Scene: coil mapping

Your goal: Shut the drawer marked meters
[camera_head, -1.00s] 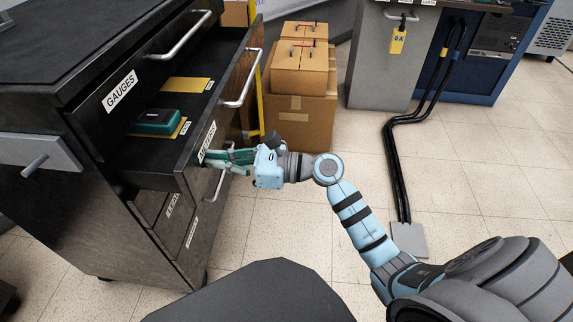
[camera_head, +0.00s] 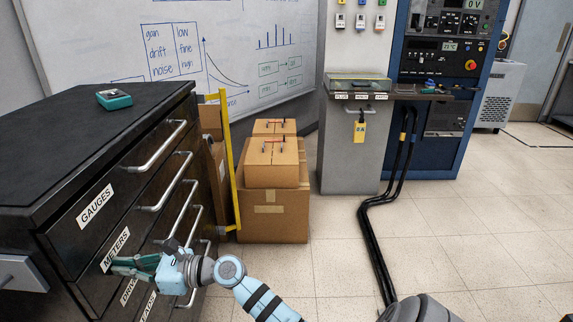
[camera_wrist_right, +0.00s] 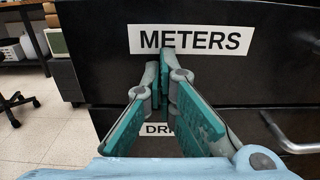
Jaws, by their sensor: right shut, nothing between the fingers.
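The black drawer marked METERS (camera_head: 138,232) is in the cabinet's front in the head view, under the GAUGES drawer. Its face looks flush with the other drawer faces. Its METERS label (camera_wrist_right: 190,40) is large in the right wrist view. My right gripper (camera_head: 125,265) is shut and empty, its fingertips at the drawer front just below the label; whether they touch cannot be told. The right wrist view shows its teal fingers (camera_wrist_right: 164,75) together at the tips. My left gripper is not in view.
A teal meter (camera_head: 114,99) lies on the cabinet top (camera_head: 60,135). Drawer handles (camera_head: 170,198) stick out to the right of my gripper. Cardboard boxes (camera_head: 273,205) and a yellow-edged frame stand behind. Black cables (camera_head: 370,230) run along the floor; the floor right of them is clear.

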